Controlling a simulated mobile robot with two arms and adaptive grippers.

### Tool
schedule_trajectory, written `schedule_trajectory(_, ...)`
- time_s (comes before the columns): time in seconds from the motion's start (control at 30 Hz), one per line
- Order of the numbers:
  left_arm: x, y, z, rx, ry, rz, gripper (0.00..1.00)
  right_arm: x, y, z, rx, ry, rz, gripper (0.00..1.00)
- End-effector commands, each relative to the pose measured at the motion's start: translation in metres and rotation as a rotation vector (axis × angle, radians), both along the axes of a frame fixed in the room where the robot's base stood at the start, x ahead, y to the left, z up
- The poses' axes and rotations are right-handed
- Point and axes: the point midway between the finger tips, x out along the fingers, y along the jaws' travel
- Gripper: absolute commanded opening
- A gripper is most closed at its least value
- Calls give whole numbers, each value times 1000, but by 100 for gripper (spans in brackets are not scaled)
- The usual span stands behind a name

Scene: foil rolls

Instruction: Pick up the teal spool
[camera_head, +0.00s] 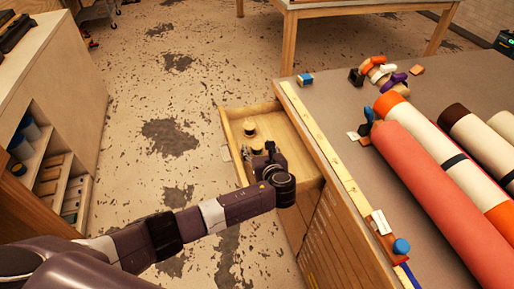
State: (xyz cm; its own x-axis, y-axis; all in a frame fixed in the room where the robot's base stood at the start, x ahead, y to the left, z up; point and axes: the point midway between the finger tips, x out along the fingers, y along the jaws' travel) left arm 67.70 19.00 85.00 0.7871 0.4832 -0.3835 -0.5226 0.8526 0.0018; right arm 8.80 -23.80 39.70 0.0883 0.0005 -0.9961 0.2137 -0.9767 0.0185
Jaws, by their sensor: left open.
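My left gripper (268,158) is over the open wooden drawer (287,127) on the left side of the worktable, pointing away from me. It is open; the fingers are small and dark here. Two small spool-like things (249,128) are in the drawer near the fingers, one partly hidden by the gripper; their colours are hard to tell, and I cannot tell if one is teal. A small blue round piece (401,246) lies on the tabletop near its front left edge, apart from the gripper. My right gripper is not in view.
Large coral, cream and orange rolls (440,190) lie on the worktable (335,100). A yellow ruler strip (325,148) runs along its left edge. Small coloured spools (378,70) cluster at the back. A shelf cabinet (45,95) stands left; worn floor between is clear.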

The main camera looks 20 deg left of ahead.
Motion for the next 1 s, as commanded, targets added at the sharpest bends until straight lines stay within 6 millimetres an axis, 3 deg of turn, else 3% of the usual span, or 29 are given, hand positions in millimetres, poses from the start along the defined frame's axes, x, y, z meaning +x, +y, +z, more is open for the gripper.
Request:
schedule_trajectory(0.27, 2, 1, -1, -2, 0, -1, 55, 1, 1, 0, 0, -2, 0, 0)
schedule_trajectory(0.7, 2, 1, -1, -1, -1, -1, 10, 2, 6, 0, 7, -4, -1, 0)
schedule_trajectory(1.0, 2, 1, 2, -1, -1, -1, 9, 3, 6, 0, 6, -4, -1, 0)
